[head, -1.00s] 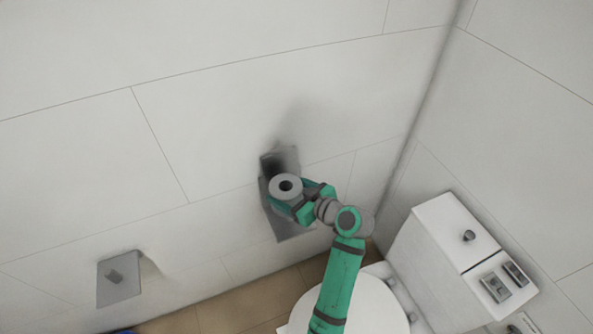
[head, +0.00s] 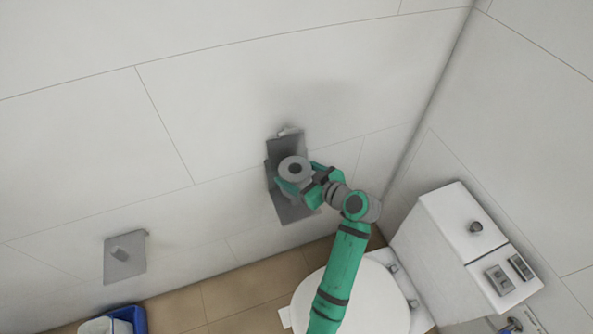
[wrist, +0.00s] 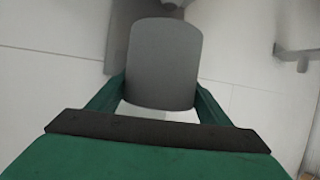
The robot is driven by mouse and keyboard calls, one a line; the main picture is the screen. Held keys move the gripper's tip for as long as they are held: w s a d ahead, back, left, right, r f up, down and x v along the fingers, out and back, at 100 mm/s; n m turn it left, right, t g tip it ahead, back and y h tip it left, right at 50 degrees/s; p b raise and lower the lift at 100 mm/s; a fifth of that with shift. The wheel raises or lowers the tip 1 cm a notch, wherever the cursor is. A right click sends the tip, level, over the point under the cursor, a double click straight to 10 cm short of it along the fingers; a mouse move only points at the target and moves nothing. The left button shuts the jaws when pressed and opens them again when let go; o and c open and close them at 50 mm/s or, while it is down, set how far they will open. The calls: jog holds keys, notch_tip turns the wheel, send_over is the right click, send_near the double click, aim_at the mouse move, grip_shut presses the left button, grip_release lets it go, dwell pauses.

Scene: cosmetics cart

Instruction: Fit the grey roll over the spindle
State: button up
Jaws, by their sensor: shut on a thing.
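The roll covers the middle of this plate, so any spindle there is hidden. I cannot tell whether the roll touches the plate. Another wall plate (head: 119,268) at the lower left carries a short grey peg (head: 122,253).
A white toilet (head: 366,295) with its cistern (head: 460,225) stands at the lower right, close to my arm. A blue bin (head: 138,317) is at the lower left. The tiled wall between the two plates is clear. A grey fixture (wrist: 297,53) shows in the wrist view's upper right.

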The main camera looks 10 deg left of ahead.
jog(key=shift+f, duration=3.6)
jog(key=shift+w+a+f, duration=0.1)
jog(key=shift+w+f, duration=0.05)
jog(key=shift+f, duration=0.95)
jog(key=shift+f, duration=0.15)
jog(key=shift+f, duration=0.3)
jog(key=o, duration=1.2)
jog(key=v, duration=1.1)
